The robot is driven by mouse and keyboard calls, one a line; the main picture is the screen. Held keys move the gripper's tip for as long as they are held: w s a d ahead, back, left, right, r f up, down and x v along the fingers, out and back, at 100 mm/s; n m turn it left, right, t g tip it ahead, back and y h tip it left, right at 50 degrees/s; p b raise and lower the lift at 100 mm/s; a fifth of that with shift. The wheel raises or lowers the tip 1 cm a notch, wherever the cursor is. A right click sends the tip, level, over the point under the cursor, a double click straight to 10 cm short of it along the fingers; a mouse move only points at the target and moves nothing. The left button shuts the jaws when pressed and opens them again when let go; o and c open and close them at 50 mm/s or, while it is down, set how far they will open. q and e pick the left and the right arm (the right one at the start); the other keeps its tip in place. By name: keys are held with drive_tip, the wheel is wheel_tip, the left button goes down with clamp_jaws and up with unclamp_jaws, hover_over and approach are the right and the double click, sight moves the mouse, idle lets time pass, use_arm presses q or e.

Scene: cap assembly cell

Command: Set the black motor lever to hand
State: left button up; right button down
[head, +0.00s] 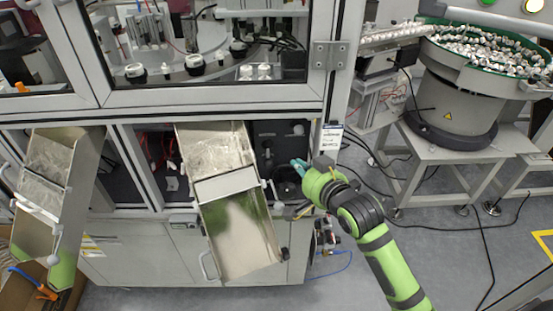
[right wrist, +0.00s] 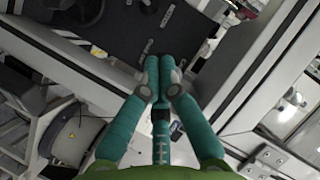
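My right gripper (head: 299,165) reaches in from the right, in front of the dark opening beside the right-hand metal chute. In the right wrist view its teal fingertips (right wrist: 158,60) lie side by side, shut, with nothing visible between them. They point at a black panel (right wrist: 118,30) with small grey fittings (right wrist: 167,15). The same dark panel (head: 280,133) shows in the head view, just above and left of the fingers. I cannot make out the black motor lever for certain; it is too dark and small. My left gripper is not in view.
The metal chute (head: 235,225) slopes down just left of my right gripper; a second chute (head: 50,190) stands farther left. The cabinet's frame post (head: 335,90) rises close on the right. A bowl feeder (head: 460,95) stands at the back right. The floor at lower right is mostly clear.

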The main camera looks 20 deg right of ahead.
drive_tip(key=p, duration=0.1)
approach(268, 156)
wheel_tip(268, 156, up, 3)
drive_tip(key=w+d, duration=0.1)
drive_tip(key=w, duration=0.1)
drive_tip(key=f, duration=0.1)
drive_tip(key=w+a+f, duration=0.1)
drive_tip(key=w+f+p, duration=0.1)
drive_tip(key=shift+w+a+f, duration=0.1)
drive_tip(key=shift+a+f, duration=0.05)
drive_tip(key=shift+a, duration=0.1)
wheel_tip(268, 156, down, 3)
drive_tip(key=n+t+b, duration=0.1)
drive_tip(key=t+b, duration=0.1)
drive_tip(key=b, duration=0.4)
drive_tip(key=shift+f+t, duration=0.2)
drive_tip(key=shift+t, duration=0.1)
drive_tip(key=shift+s, duration=0.2)
